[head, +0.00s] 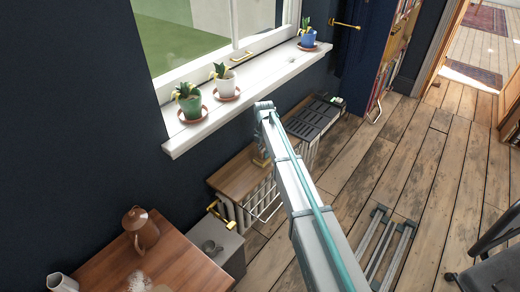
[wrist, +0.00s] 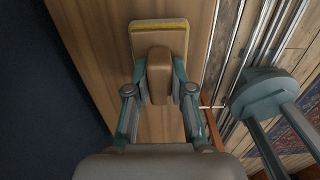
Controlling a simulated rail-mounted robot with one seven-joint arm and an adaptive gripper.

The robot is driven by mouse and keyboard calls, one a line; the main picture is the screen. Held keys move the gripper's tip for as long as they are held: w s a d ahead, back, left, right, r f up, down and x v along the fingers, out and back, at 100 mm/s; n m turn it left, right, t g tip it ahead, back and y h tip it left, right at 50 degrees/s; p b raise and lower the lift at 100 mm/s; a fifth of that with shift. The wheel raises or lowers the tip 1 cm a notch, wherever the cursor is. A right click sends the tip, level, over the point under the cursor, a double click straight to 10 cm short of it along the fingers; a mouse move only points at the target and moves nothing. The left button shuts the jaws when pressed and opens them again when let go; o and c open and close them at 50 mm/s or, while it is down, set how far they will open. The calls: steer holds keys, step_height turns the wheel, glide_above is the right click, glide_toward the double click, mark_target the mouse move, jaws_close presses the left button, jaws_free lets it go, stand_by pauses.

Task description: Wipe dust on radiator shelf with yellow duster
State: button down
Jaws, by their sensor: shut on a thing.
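The radiator shelf (head: 232,180) is a wooden board above a white radiator (head: 268,196), below the window. In the wrist view the shelf's wood (wrist: 110,40) lies under my gripper (wrist: 160,80). My gripper is shut on the duster (wrist: 160,38), a tan block with a raised handle and a yellow strip along its far edge. The duster is over the shelf board; I cannot tell whether it touches. In the head view my gripper (head: 262,157) is small and partly hidden by my arm, which also covers part of the shelf. I cannot make out dust on the shelf.
A white windowsill (head: 240,98) with several potted plants juts out above the shelf. A dark wall (wrist: 40,90) runs along the shelf's left side. A wooden table (head: 180,265) with a brown pot (head: 140,228) and a grey box (head: 222,245) stand nearby. Floorboards lie open to the right.

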steer(key=s+d, duration=0.2)
steer(key=d, duration=0.1)
steer(key=shift+s+d, duration=0.15)
steer(key=shift+s, duration=0.05)
steer(key=shift+d+r+p, duration=0.1)
steer(key=shift+r+p, duration=0.15)
steer(key=shift+p, duration=0.2)
step_height(320, 180, up, 8)
steer(key=p, duration=0.3)
steer(key=shift+f+p, duration=0.15)
steer(key=shift+p, duration=0.2)
